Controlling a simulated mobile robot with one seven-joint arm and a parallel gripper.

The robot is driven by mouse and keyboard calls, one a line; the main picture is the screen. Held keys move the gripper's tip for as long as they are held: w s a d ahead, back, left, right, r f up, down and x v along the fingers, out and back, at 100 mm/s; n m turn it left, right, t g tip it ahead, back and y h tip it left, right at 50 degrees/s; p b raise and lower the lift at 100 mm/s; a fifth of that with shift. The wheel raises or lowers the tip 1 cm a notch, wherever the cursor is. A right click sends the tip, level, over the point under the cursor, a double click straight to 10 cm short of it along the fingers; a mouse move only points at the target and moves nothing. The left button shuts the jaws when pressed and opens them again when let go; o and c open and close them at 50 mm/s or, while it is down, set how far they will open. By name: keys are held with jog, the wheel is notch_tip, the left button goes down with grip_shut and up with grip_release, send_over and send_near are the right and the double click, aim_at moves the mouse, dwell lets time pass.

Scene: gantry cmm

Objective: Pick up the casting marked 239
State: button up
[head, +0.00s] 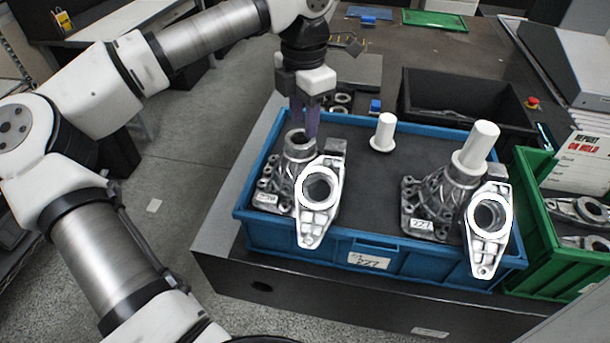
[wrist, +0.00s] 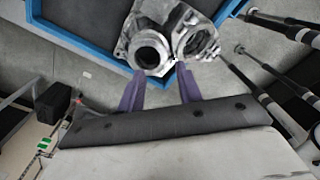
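Two grey metal castings stand in a blue crate (head: 385,245). The left casting (head: 298,165) has a round open neck and a small white label at its foot, too small to read surely. The right casting (head: 440,195) also has a white label, and a white post rises at its top. My gripper (head: 304,122) is over the left casting's neck, its purple fingers pointing down. In the wrist view the fingers are apart (wrist: 161,90), with the casting's ring-shaped neck (wrist: 152,52) just beyond and between the tips. Contact cannot be told.
A white peg (head: 384,132) stands in the crate between the castings. A green crate (head: 565,255) with metal parts is at right, with a sign reading "on hold" (head: 582,160). A black bin (head: 470,100) stands behind.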

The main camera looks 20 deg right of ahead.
aim_at(308, 144)
jog(key=shift+s+d+f+p, duration=0.15)
jog(key=shift+f+p, duration=0.4)
jog(key=shift+f, duration=0.85)
jog(key=shift+s+d+f+p, duration=0.15)
jog(key=shift+f+p, duration=0.4)
jog(key=shift+f, duration=0.8)
jog(key=shift+c, duration=0.4)
grip_shut()
jog(key=shift+w+r, duration=0.1)
